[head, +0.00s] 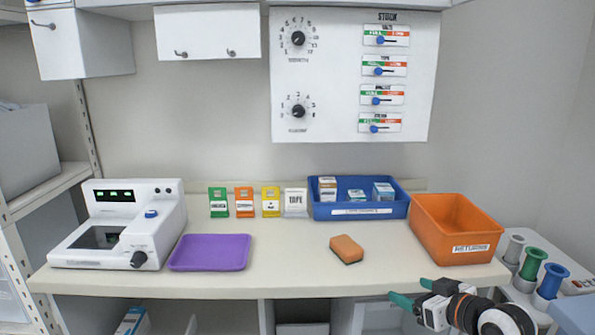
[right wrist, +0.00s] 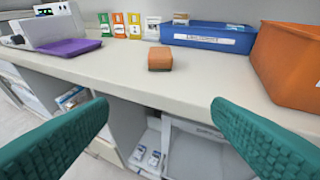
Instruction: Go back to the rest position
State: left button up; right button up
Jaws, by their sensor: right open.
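My right gripper (head: 412,293) is at the lower right of the head view, in front of the counter's front edge. Its green fingers are spread apart with nothing between them, as the right wrist view (right wrist: 158,130) also shows. In the head view it is below and to the right of an orange-brown sponge (head: 346,249) that lies on the counter (head: 290,262). The sponge also shows in the right wrist view (right wrist: 161,59), beyond the fingers. My left gripper is in neither view.
An orange returns bin (head: 453,226) stands at the counter's right end. A blue bin (head: 359,209) with boxes, several coloured packets (head: 244,202), a purple tray (head: 209,252) and a white device (head: 118,224) stand farther left. Open shelves lie below the counter. Coloured cups (head: 533,263) stand at right.

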jog(key=d+f+m+g+h+p, duration=0.1)
jog(key=d+f+m+g+h, duration=0.2)
jog(key=f, duration=1.7)
jog(key=s+d+f+m+g+h+p, duration=0.1)
jog(key=s+f, duration=0.4)
jog(key=f, duration=0.3)
jog(key=s+d+f+g+h, duration=0.1)
jog(key=s+f, duration=0.3)
jog(key=f, duration=0.4)
pick_arm(q)
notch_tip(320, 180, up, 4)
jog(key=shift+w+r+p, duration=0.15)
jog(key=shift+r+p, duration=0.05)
jog(key=shift+p, duration=1)
pick_arm(e)
jog(key=s+a+f+g, duration=0.2)
jog(key=s+f, duration=0.5)
jog(key=s, duration=0.7)
jog(key=s+a+f+n+g, duration=0.1)
jog(key=s+f+g, duration=0.1)
jog(key=s+f, duration=0.6)
jog(key=s+a+f+g, duration=0.2)
jog(key=s+f, duration=0.5)
jog(key=s, duration=1.3)
jog(key=shift+a+f+n+h, duration=0.25)
jog(key=shift+a+n+h, duration=0.05)
